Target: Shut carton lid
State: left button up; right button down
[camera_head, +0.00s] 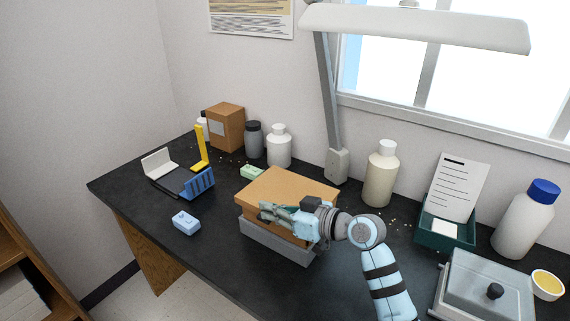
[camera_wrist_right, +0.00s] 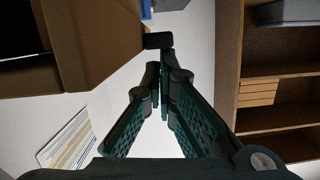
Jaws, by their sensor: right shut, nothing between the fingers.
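A brown carton (camera_head: 292,186) stands in a grey tray (camera_head: 262,240) at the middle of the dark bench. Its top panel looks close to flat in the head view; I cannot tell whether a gap is left under it. My right gripper (camera_head: 263,212) is in front of the carton's near side, close to the top edge, and hides part of that side. Its fingers are shut and empty. In the right wrist view, the fingertips (camera_wrist_right: 160,50) are together, beside brown cardboard walls (camera_wrist_right: 92,40) of the carton. My left gripper is not in view.
A blue block (camera_head: 186,223) and a small rack (camera_head: 180,182) lie to the left. A smaller brown box (camera_head: 226,128) and bottles (camera_head: 279,147) stand behind. A lamp (camera_head: 337,165), a green tray (camera_head: 446,234) and a lidded grey box (camera_head: 485,285) are to the right.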

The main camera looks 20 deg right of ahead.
jog(key=s+d+r+p, duration=0.3)
jog(key=s+d+r, duration=0.3)
jog(key=s, duration=0.1)
jog(key=shift+s+d+r+p, duration=0.15)
jog(key=shift+s+r+p, duration=0.1)
jog(key=shift+p, duration=0.1)
